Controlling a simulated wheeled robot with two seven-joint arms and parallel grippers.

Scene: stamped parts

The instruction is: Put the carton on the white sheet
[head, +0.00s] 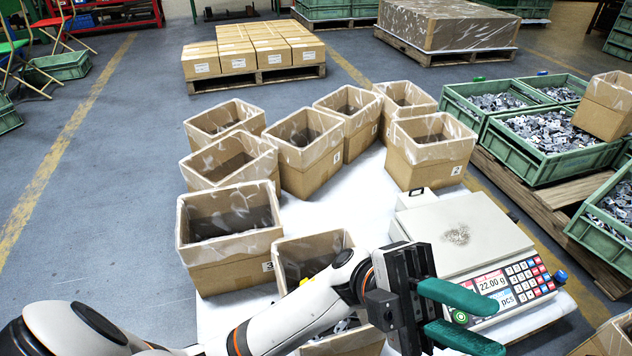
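The white sheet (376,190) lies under several open brown cartons with clear liners, and a scale stands on it. One carton (230,239) with a number on its side stands at the sheet's left edge. Another carton (604,105) sits at the right on the green crates, off the sheet. Part of a further carton (612,338) shows at the lower right corner. Which one the task means I cannot tell. My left gripper (498,327) has green fingers spread apart, with nothing between them, in front of the scale. My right gripper is not in view.
The scale (470,232) reads 22.00 g. Green crates (545,172) of metal parts stand on a wooden pallet at the right. My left arm passes over a carton (296,245) at the front. A pallet of closed boxes (252,58) stands behind. Bare sheet shows mid-table.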

